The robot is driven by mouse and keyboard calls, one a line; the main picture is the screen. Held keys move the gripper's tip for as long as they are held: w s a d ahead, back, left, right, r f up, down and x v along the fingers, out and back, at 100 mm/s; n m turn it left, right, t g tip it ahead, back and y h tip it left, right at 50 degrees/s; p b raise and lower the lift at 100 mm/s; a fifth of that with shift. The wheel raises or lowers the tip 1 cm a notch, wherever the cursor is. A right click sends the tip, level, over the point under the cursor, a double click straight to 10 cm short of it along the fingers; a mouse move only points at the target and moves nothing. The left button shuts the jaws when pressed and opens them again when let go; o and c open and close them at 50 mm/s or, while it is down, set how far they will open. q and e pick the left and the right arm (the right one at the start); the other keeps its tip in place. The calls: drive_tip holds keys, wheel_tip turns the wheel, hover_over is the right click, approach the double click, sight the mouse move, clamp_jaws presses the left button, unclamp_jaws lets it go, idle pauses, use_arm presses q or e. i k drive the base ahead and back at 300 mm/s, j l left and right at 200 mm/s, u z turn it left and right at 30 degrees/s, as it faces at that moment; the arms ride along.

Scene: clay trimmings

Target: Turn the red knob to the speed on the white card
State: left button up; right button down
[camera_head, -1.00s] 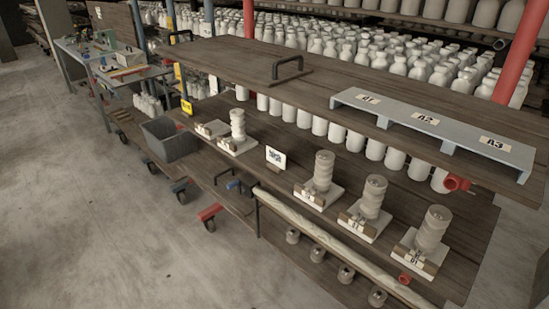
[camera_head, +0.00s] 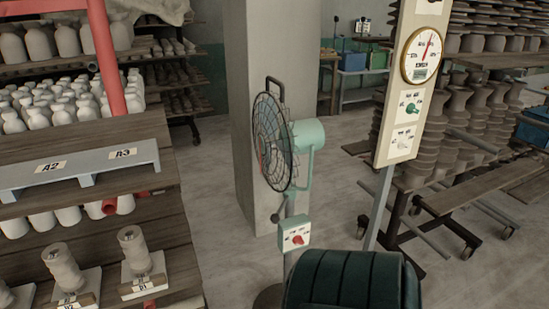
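The red knob (camera_head: 297,240) sits on the front of a small pale-green control box (camera_head: 294,232) on the pole of a standing fan (camera_head: 275,145). White markings surround the knob, but they are too small to read, so its setting cannot be told. The fan has a dark wire cage and a pale-green motor housing, and it stands in front of a pale pillar. The small white card seen earlier on the shelf is out of view now.
A dark green ribbed, rounded thing (camera_head: 350,280) fills the bottom middle, close to the fan's pole. A panel (camera_head: 412,85) with a round gauge and green and white knobs stands to the right. Wooden shelves (camera_head: 120,205) with clay pieces are on the left. Bare floor (camera_head: 340,190) lies behind the fan.

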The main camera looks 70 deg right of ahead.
sight(297, 240)
drive_tip(key=k+l+z, duration=0.2)
drive_tip(key=l+z, duration=0.25)
drive_tip(key=l, duration=1.15)
drive_tip(key=l+z, duration=0.45)
drive_tip(key=l, duration=1.15)
